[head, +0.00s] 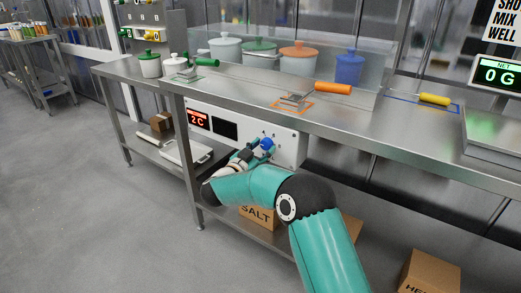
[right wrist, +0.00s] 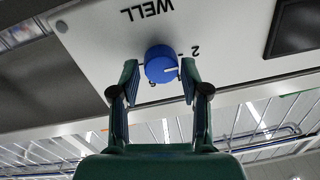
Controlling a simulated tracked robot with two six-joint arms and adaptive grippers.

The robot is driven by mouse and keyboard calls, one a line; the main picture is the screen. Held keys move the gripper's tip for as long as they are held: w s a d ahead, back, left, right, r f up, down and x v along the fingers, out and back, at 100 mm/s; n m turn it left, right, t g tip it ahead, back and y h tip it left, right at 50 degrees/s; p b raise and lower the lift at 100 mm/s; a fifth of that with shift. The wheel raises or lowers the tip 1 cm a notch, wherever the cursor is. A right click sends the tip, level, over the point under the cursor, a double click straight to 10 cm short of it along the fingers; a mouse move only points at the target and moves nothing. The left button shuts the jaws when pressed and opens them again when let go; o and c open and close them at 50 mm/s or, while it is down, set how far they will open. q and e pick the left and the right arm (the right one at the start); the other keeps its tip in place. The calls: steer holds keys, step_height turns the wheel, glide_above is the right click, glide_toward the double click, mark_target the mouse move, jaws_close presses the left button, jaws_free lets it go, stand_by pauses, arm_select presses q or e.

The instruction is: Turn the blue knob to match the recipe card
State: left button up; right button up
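The blue knob (head: 267,143) is on the front of a white panel (head: 285,145) under the counter. It also shows in the right wrist view (right wrist: 161,65), with a white mark on its right side, towards a printed 2. My right gripper (head: 256,149) is at the knob; in the right wrist view its fingers (right wrist: 159,78) stand open on either side of it, with small gaps. The panel's red display (head: 198,121) reads 2 C. A card at the top right (head: 506,20), partly cut off, reads MIX WELL at the bottom. My left gripper is not in view.
The steel counter (head: 400,145) overhangs the panel. On it are lidded pots, an orange-handled tool (head: 333,89), a yellow-handled tool (head: 434,99) and a scale reading 0 G (head: 500,76). Cardboard boxes (head: 258,217) stand below the panel.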

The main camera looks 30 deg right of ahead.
steer(key=c, duration=0.5)
steer(key=shift+a, duration=0.4)
steer(key=shift+c, duration=0.9)
steer(key=shift+d, duration=0.35)
steer(key=m+b, duration=0.3)
steer(key=shift+s+d+f, duration=0.15)
steer(key=shift+f, duration=0.05)
steer(key=m+b, duration=0.4)
steer(key=shift+d+m, duration=0.1)
steer(key=shift+m, duration=0.3)
steer(key=shift+r+m+h+b, duration=0.1)
steer(key=shift+m+h+b, duration=0.3)
steer(key=shift+m+b, duration=1.7)
